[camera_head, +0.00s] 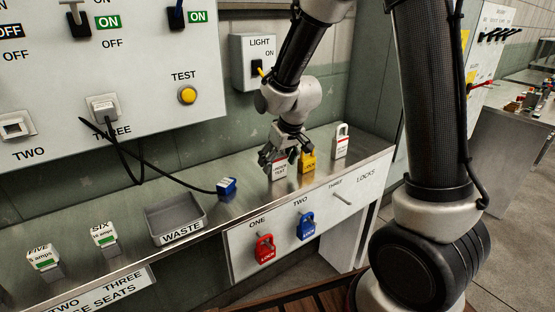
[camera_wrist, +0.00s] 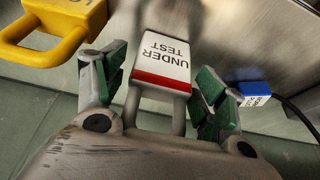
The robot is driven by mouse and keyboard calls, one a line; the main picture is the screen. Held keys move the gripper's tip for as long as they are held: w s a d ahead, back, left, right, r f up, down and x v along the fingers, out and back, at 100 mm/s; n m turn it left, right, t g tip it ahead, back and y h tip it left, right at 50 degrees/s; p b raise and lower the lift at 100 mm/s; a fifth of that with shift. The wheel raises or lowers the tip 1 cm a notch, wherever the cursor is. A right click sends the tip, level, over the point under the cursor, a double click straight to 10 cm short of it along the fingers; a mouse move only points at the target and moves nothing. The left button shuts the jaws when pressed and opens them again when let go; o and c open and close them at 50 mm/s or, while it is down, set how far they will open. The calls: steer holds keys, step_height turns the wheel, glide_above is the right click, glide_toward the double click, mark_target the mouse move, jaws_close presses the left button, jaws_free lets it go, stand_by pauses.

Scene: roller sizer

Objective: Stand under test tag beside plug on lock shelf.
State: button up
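The white "UNDER TEST" tag (camera_head: 279,171) has a red band and a grey loop. It is upright at the lock shelf (camera_head: 209,220), left of a yellow padlock. In the wrist view the tag (camera_wrist: 163,62) lies between my gripper's green-padded fingers (camera_wrist: 162,88), with a narrow gap on each side. My gripper (camera_head: 284,153) reaches down over the tag's loop and is open. I cannot tell whether the tag's base touches the shelf. The blue plug (camera_head: 227,186) lies on the shelf to the left, on a black cable; it also shows in the wrist view (camera_wrist: 252,94).
The yellow padlock (camera_head: 308,160) stands close to my gripper, with a white lock (camera_head: 341,140) further right. A grey WASTE tray (camera_head: 157,231) is left of the plug. Red (camera_head: 265,248) and blue (camera_head: 306,226) padlocks hang on the shelf front. Shelf between plug and tag is clear.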

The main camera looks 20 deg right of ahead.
steer(key=v, duration=1.3)
steer(key=s+d+r+m, duration=0.1)
steer(key=s+d+r, duration=0.1)
steer(key=s+d, duration=0.2)
steer(key=s+d+r+m+h, duration=0.1)
steer(key=s+d, duration=0.3)
steer(key=s, duration=0.6)
steer(key=s+d+r+m, duration=0.1)
steer(key=s+d+r, duration=0.1)
steer(key=s+d, duration=0.3)
steer(key=s, duration=0.3)
steer(key=shift+r+m, duration=0.3)
